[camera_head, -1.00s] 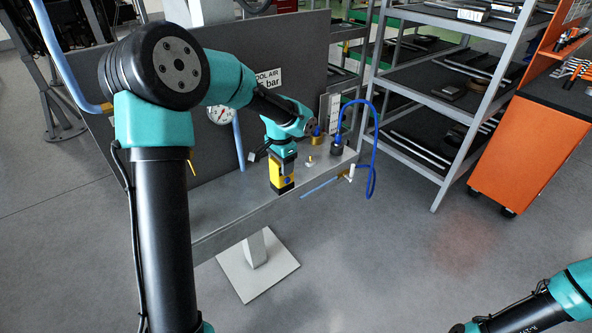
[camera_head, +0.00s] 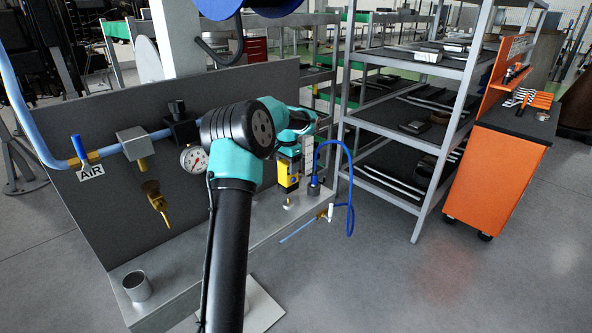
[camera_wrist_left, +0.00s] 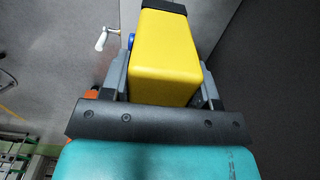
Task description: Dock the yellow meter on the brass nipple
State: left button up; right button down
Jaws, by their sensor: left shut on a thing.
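The yellow meter (camera_head: 288,172), a block with black bands, is held upright in my left gripper (camera_head: 291,158) above the bench. The left wrist view shows the meter (camera_wrist_left: 165,58) between the two fingers of the gripper (camera_wrist_left: 163,85), which are shut on it. The small brass nipple (camera_head: 288,203) stands on the bench top just under the meter. A small gap seems to separate them, but I cannot tell exact alignment. My right gripper is out of view.
A dark fitting (camera_head: 314,187) with a blue hose (camera_head: 349,175) stands close right of the nipple. The grey back panel (camera_head: 110,220) carries a gauge (camera_head: 194,158) and valves. A metal cup (camera_head: 137,286) stands at the bench's left end. Shelving (camera_head: 385,160) is at right.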

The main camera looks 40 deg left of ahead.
aim_at(288, 181)
pick_arm(q)
jog(key=shift+f, duration=2.9)
jog(key=shift+f, duration=0.6)
jog(key=o, duration=0.8)
jog(key=shift+r, duration=0.1)
jog(key=shift+r, duration=5.4)
